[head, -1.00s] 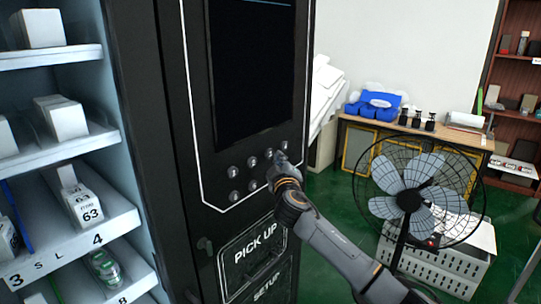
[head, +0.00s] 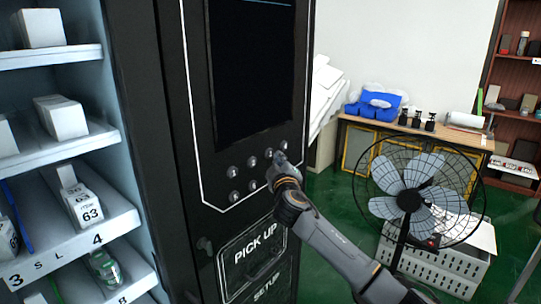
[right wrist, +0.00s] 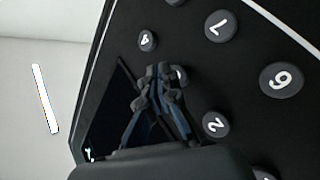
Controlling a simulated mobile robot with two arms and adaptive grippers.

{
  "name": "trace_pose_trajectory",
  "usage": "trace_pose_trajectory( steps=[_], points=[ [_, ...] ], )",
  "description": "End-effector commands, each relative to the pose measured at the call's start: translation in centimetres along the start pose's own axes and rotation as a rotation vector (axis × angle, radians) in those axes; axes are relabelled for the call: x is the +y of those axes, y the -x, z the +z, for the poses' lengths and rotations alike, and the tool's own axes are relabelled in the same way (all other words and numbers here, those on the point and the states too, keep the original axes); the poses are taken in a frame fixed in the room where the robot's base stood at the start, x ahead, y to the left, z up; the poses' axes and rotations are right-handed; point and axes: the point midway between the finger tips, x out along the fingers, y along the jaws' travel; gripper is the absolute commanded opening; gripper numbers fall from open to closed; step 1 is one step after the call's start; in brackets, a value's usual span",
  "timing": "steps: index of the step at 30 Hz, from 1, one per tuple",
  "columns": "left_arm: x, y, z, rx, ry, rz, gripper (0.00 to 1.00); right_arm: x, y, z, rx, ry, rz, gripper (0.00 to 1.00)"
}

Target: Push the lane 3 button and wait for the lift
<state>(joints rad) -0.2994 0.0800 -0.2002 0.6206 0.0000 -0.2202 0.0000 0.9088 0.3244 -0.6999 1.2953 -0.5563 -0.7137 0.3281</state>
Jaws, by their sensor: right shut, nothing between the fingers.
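The black vending machine's button panel (head: 222,180) has two rows of round grey buttons below a dark screen (head: 253,70). My right gripper (head: 280,158) is shut and empty, with its fingertips at the upper row near its right end. In the right wrist view the shut fingers (right wrist: 165,75) cover most of a button between button 2 (right wrist: 214,124) and button 4 (right wrist: 147,40). By its place this is the lane 3 button; its number is hidden. I cannot tell whether it is pressed in. The lift is not recognisable. My left gripper is not in view.
Lit shelves (head: 85,225) with white boxes stand at the left. The PICK UP door (head: 252,258) is below the buttons. A black fan (head: 412,195) stands right of my arm, before a white crate (head: 455,262). A wooden table (head: 425,131) is behind.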

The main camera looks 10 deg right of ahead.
Motion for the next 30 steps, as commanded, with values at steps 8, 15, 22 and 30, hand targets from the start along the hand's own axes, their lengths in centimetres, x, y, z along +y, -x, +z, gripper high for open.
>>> trace_pose_trajectory(
  steps=[8,15,22,30],
  points=[
    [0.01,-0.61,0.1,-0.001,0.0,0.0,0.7,-0.39,-0.47,-0.4,0.0,0.0,-0.001,0.0],
    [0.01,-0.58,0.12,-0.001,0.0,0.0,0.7,-0.35,-0.47,-0.4,0.001,0.0,0.0,0.0],
    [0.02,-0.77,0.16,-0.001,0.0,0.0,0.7,-0.48,-0.6,-0.45,0.0,0.0,0.0,0.0],
    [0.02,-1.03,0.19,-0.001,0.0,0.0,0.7,-0.61,-0.83,-0.63,0.001,-0.001,0.001,0.0]
  ],
)
